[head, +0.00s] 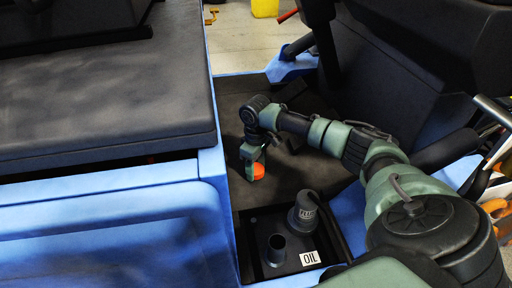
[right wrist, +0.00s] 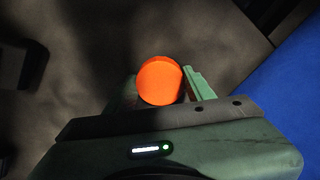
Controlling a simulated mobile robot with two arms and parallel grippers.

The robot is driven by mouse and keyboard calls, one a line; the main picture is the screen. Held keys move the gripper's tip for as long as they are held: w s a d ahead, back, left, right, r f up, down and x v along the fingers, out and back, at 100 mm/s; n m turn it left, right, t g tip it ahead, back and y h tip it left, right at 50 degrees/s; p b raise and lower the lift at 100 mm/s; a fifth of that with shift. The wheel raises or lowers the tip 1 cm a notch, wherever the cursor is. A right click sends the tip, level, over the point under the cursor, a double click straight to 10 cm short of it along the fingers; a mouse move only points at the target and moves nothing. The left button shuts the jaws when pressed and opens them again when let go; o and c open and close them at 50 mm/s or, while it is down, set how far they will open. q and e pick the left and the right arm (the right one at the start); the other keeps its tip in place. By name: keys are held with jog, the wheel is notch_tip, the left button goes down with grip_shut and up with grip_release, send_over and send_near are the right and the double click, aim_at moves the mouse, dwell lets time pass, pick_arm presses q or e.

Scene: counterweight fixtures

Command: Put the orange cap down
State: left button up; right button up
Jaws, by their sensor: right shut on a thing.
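The orange cap (head: 257,171) is round and bright orange. My right gripper (head: 252,164) is shut on it, over the dark floor of the recess between the blue panels. In the right wrist view the cap (right wrist: 160,81) sits between the two green fingers of the gripper (right wrist: 160,90). I cannot tell whether the cap touches the dark surface below. A short open dark pipe (head: 276,250) stands beside the "OIL" label (head: 309,258). My left gripper is not in view.
A dark capped filler (head: 304,212) with lettering stands behind the open pipe. A black seat (head: 105,100) and blue bodywork (head: 110,215) border the left. A large black seat-like part (head: 385,75) stands at the right. The dark floor (head: 235,115) is mostly bare.

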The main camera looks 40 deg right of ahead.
aim_at(256, 169)
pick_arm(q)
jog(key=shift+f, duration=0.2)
pick_arm(e)
jog(key=shift+f, duration=0.15)
jog(key=shift+f, duration=0.2)
jog(key=o, duration=1.5)
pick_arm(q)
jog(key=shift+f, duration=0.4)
pick_arm(e)
jog(key=shift+r, duration=0.65)
pick_arm(q)
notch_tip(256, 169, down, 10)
jog(key=p, duration=0.3)
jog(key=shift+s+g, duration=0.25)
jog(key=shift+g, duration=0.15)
pick_arm(e)
jog(key=shift+r, duration=5.75)
